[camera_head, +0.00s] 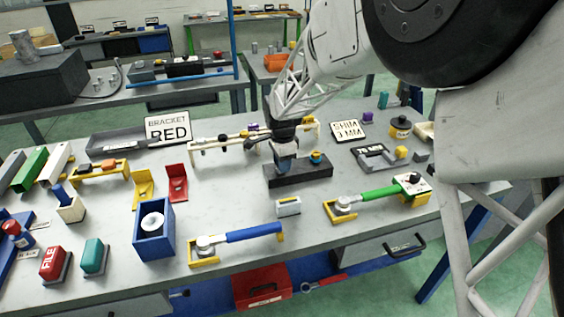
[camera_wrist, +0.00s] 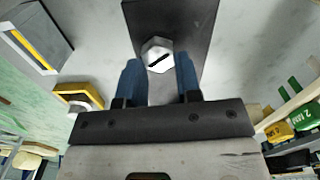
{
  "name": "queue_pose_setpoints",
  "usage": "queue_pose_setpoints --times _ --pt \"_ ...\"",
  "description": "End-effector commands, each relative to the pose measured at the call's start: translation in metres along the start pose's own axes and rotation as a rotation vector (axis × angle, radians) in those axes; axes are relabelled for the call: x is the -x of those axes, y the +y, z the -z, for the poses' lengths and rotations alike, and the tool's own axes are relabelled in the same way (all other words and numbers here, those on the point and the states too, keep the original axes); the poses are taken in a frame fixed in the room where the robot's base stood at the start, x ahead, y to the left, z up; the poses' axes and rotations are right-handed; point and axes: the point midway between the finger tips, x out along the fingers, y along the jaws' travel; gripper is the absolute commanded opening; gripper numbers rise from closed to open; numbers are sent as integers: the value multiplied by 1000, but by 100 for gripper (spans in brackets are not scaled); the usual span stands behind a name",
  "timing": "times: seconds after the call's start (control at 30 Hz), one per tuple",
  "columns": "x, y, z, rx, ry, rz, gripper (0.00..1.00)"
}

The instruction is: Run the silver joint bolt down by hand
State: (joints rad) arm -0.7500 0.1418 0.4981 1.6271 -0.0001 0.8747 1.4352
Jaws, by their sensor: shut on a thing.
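The silver joint bolt (camera_wrist: 157,55) shows in the wrist view as a hexagonal head with a dark slot. It is at the dark joint block (camera_wrist: 190,18), which also shows in the head view (camera_head: 310,172) near the middle of the bench. My gripper (camera_wrist: 157,62) is shut on the bolt, with a blue finger on each side of its head. In the head view my gripper (camera_head: 285,162) points down over the left part of the block and hides the bolt. How far the bolt is down in the block cannot be told.
A yellow and blue knob (camera_head: 316,157) stands at the block's right end. A blue-handled wrench (camera_head: 245,234) and a green-handled wrench (camera_head: 380,193) lie in yellow holders in front. A white-and-yellow frame (camera_head: 218,140) stands behind left.

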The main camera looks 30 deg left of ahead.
Motion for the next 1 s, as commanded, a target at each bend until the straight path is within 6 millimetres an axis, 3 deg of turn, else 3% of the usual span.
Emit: queue_pose_setpoints --times 0.7,0.73,0.87,1.0 --pt "4 -1 0 -101 0 5 8" --pt "4 -1 0 -101 0 5 36" --pt "2 0 0 -101 0 3 56" --pt "2 0 0 -100 0 2 57"
